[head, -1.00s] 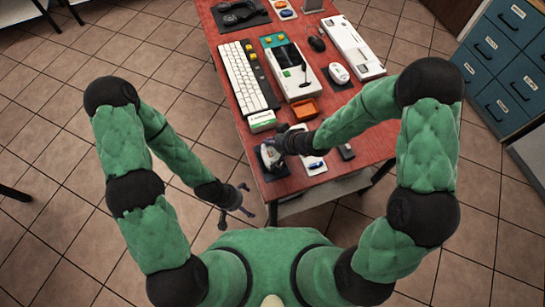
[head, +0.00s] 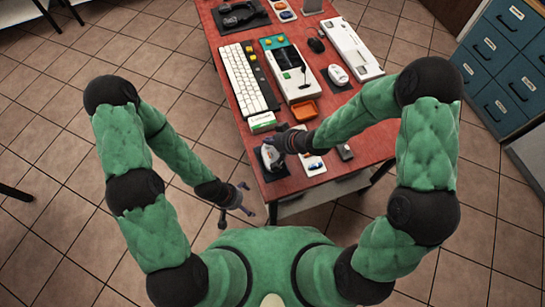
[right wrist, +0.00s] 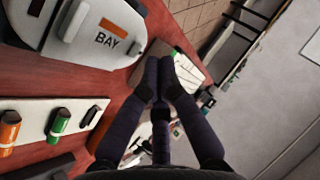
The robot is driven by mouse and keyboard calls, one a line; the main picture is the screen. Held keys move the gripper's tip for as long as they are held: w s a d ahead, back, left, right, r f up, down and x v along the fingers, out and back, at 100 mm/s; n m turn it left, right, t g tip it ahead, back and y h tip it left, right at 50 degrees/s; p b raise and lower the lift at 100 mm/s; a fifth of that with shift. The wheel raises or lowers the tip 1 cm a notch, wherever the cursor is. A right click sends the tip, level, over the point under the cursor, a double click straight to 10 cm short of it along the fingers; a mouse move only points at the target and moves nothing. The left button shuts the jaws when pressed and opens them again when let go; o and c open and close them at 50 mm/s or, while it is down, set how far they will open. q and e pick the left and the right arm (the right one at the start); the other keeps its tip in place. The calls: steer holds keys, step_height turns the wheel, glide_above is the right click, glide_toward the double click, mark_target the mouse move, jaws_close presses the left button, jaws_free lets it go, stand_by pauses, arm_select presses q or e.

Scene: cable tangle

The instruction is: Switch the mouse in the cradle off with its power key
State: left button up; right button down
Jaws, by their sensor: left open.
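A pale mouse-like device (head: 270,155) sits on a dark pad at the table's near left corner; the dark right gripper (head: 281,130) is just beyond it. I cannot tell if they touch. In the right wrist view a large pale housing marked BAY (right wrist: 112,28), with an orange patch and raised white bar, fills the upper left; I cannot tell if this is the cradle. The right gripper's fingers (right wrist: 160,65) are together, with nothing visible between them. A second white mouse (head: 338,75) lies on a dark mat farther back. My left gripper (head: 246,198) is open and empty, off the table's near left side.
The red table (head: 235,117) holds a keyboard (head: 243,78), a pale console (head: 290,70), an orange tray (head: 304,109), a green-white box (head: 262,122) and a small dark block (head: 345,152). A white strip with coloured cylinders (right wrist: 50,120) lies near the right gripper.

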mark_target(270, 147)
step_height(270, 147, up, 6)
steer(key=p, duration=0.6)
